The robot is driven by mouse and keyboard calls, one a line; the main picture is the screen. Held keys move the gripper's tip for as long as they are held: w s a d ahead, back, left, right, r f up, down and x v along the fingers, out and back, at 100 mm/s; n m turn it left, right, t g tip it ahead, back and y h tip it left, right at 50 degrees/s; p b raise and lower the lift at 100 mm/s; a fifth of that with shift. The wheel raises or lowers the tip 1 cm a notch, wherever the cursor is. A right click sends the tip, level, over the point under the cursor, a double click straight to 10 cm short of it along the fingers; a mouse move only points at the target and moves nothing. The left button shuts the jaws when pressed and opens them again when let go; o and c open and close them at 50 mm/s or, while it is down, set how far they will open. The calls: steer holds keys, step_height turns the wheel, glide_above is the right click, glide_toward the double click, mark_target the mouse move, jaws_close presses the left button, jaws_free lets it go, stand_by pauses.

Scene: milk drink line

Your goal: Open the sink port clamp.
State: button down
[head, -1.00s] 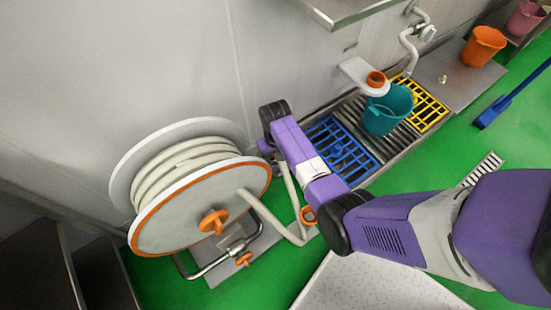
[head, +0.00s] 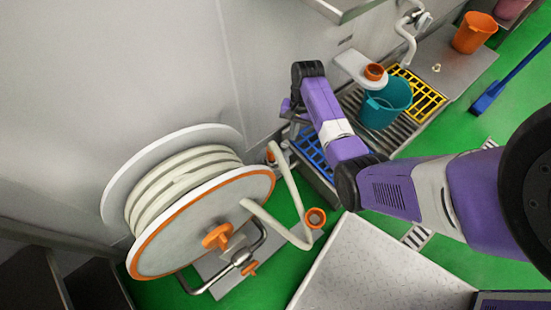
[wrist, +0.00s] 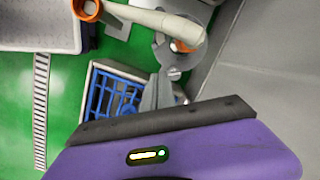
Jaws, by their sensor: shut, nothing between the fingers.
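A pale pipe (head: 283,178) runs from an orange open ring (head: 316,217) to an orange collar (head: 270,152) near the wall, beside the hose reel. In the wrist view, the pipe (wrist: 150,18) ends at an orange collar (wrist: 183,46) against a round grey metal fitting (wrist: 165,56). This fitting seems to be the port with its clamp; its latch is too small to read. My gripper (wrist: 160,76) is shut and empty, its grey fingers just in front of the fitting. I cannot tell whether they touch it. In the head view my arm hides most of the fingers.
The hose reel (head: 205,220) stands left of the pipe. A pale patterned platform (head: 360,265) lies in front. The wall is close to my gripper.

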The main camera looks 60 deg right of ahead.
steer(key=a, duration=0.1)
steer(key=m+b, duration=0.2)
steer(key=b, duration=0.2)
glide_toward(280, 169)
steer(key=shift+y, duration=0.4)
steer(key=f, duration=0.2)
steer(key=d+f, duration=0.1)
steer(key=f, duration=0.1)
steer(key=d+f, duration=0.1)
steer(key=f, duration=0.1)
steer(key=shift+w+d, duration=0.25)
steer(key=a, duration=0.2)
steer(key=shift+s+a+r+p, duration=0.2)
steer(key=shift+a+r+p, duration=0.1)
steer(key=shift+p, duration=0.1)
steer(key=shift+a, duration=0.7)
steer(key=shift+s+a+r+p, duration=0.1)
steer(key=shift+p, duration=0.2)
